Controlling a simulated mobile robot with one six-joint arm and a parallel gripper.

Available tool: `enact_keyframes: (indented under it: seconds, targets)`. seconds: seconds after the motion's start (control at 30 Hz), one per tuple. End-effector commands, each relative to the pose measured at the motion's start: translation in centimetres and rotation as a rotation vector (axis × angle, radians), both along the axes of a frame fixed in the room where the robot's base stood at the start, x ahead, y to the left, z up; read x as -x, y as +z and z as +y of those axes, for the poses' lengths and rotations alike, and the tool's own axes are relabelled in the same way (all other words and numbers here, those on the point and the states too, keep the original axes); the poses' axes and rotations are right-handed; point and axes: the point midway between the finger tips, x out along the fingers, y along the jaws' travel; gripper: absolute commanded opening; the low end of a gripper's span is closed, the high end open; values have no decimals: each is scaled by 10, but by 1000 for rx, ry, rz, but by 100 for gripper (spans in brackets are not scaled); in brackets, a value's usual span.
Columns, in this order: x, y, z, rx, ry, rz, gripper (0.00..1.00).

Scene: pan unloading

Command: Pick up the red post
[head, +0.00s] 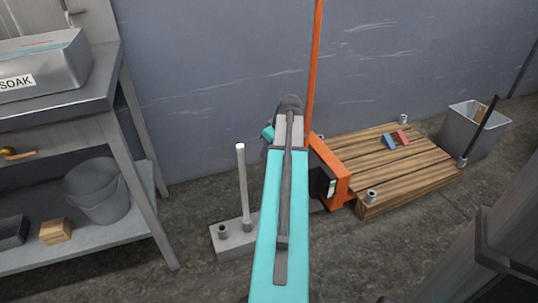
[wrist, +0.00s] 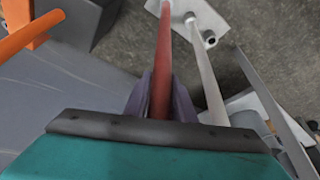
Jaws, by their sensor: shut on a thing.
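The red post (wrist: 164,45) shows in the wrist view, running up the picture from between the jaws of my gripper (wrist: 160,92). The jaws are shut on it. Its far end reaches toward a grey block (wrist: 186,10); I cannot tell whether it sits in a socket there. A white post (wrist: 207,72) stands beside it, apart. In the head view the white post (head: 242,185) stands upright in the grey block (head: 230,248), next to a short socket (head: 223,231). My arm hides the red post and most of the gripper there.
An orange frame (head: 316,60) rises beside my arm. A steel table (head: 60,117) with a SOAK tub (head: 40,65) is left; a grey bin (head: 468,130) is far right.

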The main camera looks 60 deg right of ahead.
Motion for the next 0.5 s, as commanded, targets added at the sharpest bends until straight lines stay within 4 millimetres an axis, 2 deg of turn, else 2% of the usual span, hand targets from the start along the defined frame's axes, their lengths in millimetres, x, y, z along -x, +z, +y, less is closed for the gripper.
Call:
enact_keyframes:
  seconds: [0.03,0.3,0.5]
  targets:
    - [-1,11,-1,3,0,-2,0]
    - [-1,53,-1,4,0,-2,0]
    - [-1,72,0,1,1,-1,0]
